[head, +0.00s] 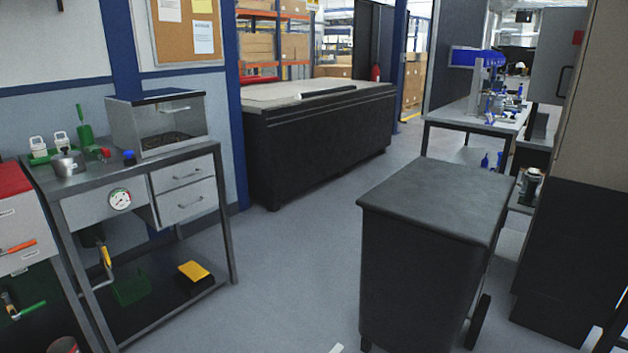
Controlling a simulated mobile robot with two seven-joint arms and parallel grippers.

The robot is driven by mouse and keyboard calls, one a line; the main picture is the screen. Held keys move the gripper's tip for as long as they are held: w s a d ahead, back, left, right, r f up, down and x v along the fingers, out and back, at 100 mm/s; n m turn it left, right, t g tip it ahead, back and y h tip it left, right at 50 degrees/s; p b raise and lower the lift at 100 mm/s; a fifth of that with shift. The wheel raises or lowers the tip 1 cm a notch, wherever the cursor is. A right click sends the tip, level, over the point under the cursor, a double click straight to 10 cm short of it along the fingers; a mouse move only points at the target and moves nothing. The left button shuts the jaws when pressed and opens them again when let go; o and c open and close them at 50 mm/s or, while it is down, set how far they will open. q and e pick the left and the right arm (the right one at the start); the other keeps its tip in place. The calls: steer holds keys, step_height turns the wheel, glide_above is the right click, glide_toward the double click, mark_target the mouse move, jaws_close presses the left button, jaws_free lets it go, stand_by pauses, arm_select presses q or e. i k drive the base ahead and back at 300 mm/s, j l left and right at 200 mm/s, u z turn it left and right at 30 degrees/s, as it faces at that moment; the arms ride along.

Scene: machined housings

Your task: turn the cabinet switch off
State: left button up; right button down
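A grey cabinet or door panel (553,68) stands at the upper right, with a dark handle (564,81) on it. A small red part (577,38) sits near its top right edge; it is too small to tell whether it is the switch or what position it is in. No other clear switch shows. Neither of my grippers is in view.
A dark wheeled cart (430,250) stands at centre right. A workbench (150,175) with drawers, a gauge and a steel box is at left. A long black counter (320,140) stands behind. Grey floor (290,260) is open between bench and cart.

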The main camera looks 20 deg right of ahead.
mark_target(578, 37)
steer(key=i+z, duration=0.6)
steer(key=z, duration=0.15)
steer(key=i+j+z, duration=0.15)
steer(key=i+z, duration=0.2)
steer(key=i+j+z, duration=0.2)
steer(key=i+z, duration=0.25)
steer(key=i+j+z, duration=0.2)
steer(key=z, duration=0.3)
steer(key=i+j+z, duration=0.2)
steer(key=u, duration=0.35)
steer(key=i+j+u, duration=0.1)
steer(key=u, duration=0.25)
steer(key=j+u, duration=0.1)
steer(key=u, duration=0.25)
steer(key=i+j+u, duration=0.15)
steer(key=j, duration=0.2)
steer(key=j+u, duration=0.15)
steer(key=j, duration=0.15)
steer(key=i+j, duration=0.55)
steer(key=j, duration=0.3)
steer(key=i+j, duration=0.15)
steer(key=i, duration=0.25)
steer(key=i+j+z, duration=0.1)
steer(key=i, duration=0.3)
steer(key=i+j, duration=0.2)
steer(key=i, duration=0.2)
steer(key=i+z, duration=0.2)
steer(key=i, duration=1.15)
